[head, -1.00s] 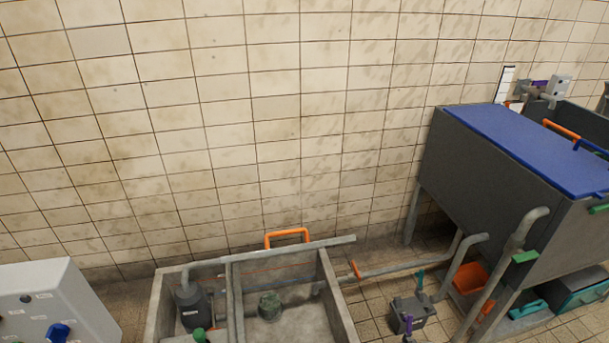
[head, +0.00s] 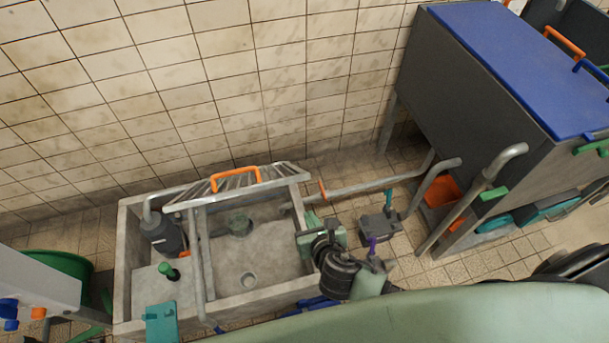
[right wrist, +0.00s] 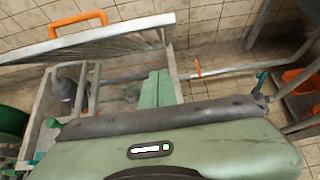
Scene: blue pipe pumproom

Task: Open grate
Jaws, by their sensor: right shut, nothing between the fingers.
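The grate (head: 272,176) is a slatted metal panel with an orange handle (head: 235,177). It stands raised and tilted at the back of the concrete basin (head: 129,265), near the tiled wall. The basin's open inside shows below it. In the right wrist view the grate's slats (right wrist: 115,45) fill the upper left, with the orange handle (right wrist: 78,20) on top. My right gripper (head: 308,232) is shut and empty at the basin's right side, apart from the grate. Its green fingers (right wrist: 157,90) point toward the basin. My left gripper is not in view.
A dark pump (head: 163,235) stands in the basin's left part. A pipe (head: 362,194) runs right from the basin. A grey box (head: 381,228) sits on the floor there. A large tank with a blue lid (head: 520,60) stands at the right.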

